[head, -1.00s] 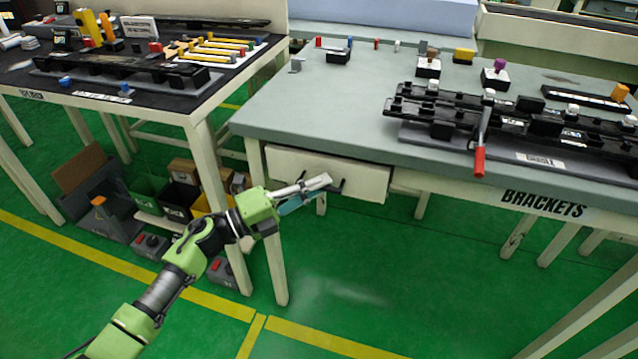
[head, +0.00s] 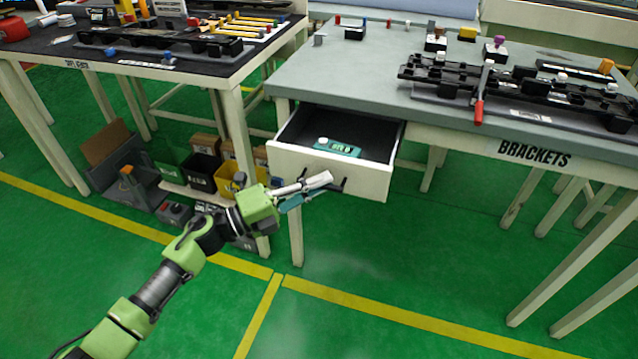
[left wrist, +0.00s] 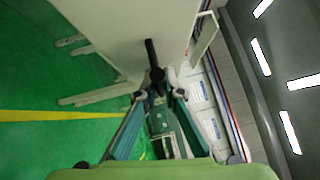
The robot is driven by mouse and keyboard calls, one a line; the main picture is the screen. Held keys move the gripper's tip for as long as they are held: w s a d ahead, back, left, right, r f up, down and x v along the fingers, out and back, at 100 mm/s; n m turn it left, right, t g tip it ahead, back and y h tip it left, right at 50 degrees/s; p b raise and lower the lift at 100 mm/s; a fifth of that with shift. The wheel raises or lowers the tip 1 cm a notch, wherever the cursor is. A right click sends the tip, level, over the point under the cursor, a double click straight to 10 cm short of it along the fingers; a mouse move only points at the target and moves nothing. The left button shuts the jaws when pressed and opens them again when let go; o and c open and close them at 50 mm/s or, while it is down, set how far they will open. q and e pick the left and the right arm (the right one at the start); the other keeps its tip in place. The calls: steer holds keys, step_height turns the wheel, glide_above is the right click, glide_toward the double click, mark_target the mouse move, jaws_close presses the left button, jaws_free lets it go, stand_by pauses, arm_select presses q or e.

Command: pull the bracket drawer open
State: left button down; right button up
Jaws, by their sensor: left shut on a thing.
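The bracket drawer (head: 365,180) is a white drawer under the left end of the grey table marked BRACKETS (head: 535,153). It stands pulled out, with its dark inside showing. A green device (head: 338,147) with a white knob lies in it. My left gripper (head: 322,184) is at the drawer front, shut on the black handle (head: 343,185). In the left wrist view the handle (left wrist: 151,52) runs between the fingertips against the white drawer front (left wrist: 110,30). My right gripper is not in view.
A black-topped table (head: 185,70) with parts stands at the left. A black fixture with a red-handled lever (head: 479,108) lies on the grey table. Green floor in front is clear.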

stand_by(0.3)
arm_select(q)
steer(key=c, duration=2.4)
jaws_free()
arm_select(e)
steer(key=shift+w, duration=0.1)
arm_select(q)
steer(key=v, duration=1.2)
